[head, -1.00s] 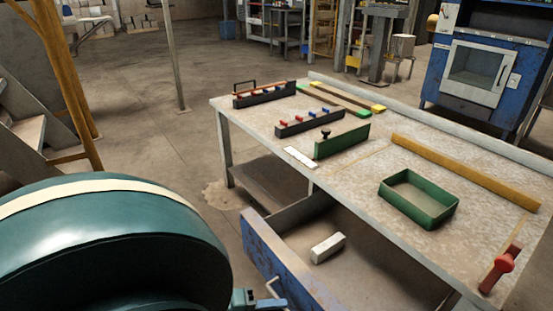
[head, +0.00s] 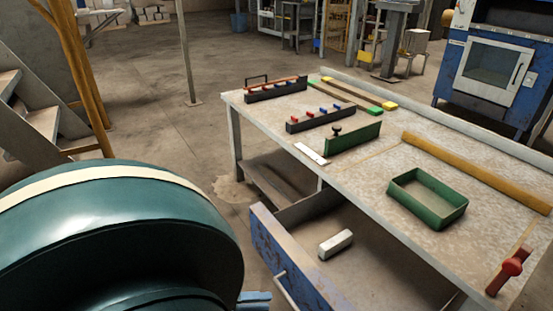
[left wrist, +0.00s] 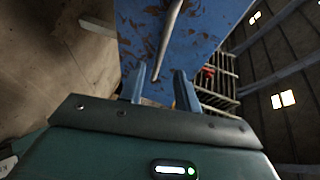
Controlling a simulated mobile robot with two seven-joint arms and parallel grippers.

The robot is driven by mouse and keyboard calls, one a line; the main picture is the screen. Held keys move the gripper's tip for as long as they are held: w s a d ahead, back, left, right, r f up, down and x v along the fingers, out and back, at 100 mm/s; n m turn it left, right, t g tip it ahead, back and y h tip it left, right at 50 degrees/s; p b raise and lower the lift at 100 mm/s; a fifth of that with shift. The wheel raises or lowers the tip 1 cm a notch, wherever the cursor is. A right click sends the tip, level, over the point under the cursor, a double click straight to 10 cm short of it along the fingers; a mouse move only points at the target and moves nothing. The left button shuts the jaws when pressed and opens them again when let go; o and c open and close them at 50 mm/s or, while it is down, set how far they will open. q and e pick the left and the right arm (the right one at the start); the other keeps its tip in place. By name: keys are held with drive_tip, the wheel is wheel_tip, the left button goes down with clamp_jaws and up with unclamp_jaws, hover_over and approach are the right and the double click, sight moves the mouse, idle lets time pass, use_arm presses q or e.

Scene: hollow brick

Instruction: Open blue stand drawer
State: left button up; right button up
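The blue drawer (head: 290,262) under the worktable is pulled out, with its worn blue front facing my left arm. A pale bar handle (head: 285,290) is on that front. My left gripper (head: 256,298) shows only partly at the bottom of the head view, just left of the handle, behind my large teal arm link. In the left wrist view, its two blue fingers (left wrist: 160,72) are apart. The handle (left wrist: 169,38) runs along the drawer front (left wrist: 205,35), and its near end appears between the fingers, with no visible grip. My right gripper is not in view.
A white block (head: 336,244) lies inside the drawer. The worktable (head: 385,180) holds a green tray (head: 428,212), racks, bars and a red-handled tool (head: 511,268). A metal post (head: 187,60) and steps (head: 40,122) stand left. Open floor (head: 150,130) lies between.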

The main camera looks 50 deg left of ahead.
use_arm(q)
drive_tip(key=v, duration=0.7)
drive_tip(key=shift+s+p, duration=0.25)
drive_tip(key=shift+p, duration=0.15)
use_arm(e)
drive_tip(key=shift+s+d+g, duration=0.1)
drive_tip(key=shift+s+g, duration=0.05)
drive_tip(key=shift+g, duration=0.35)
use_arm(q)
drive_tip(key=shift+a, duration=0.1)
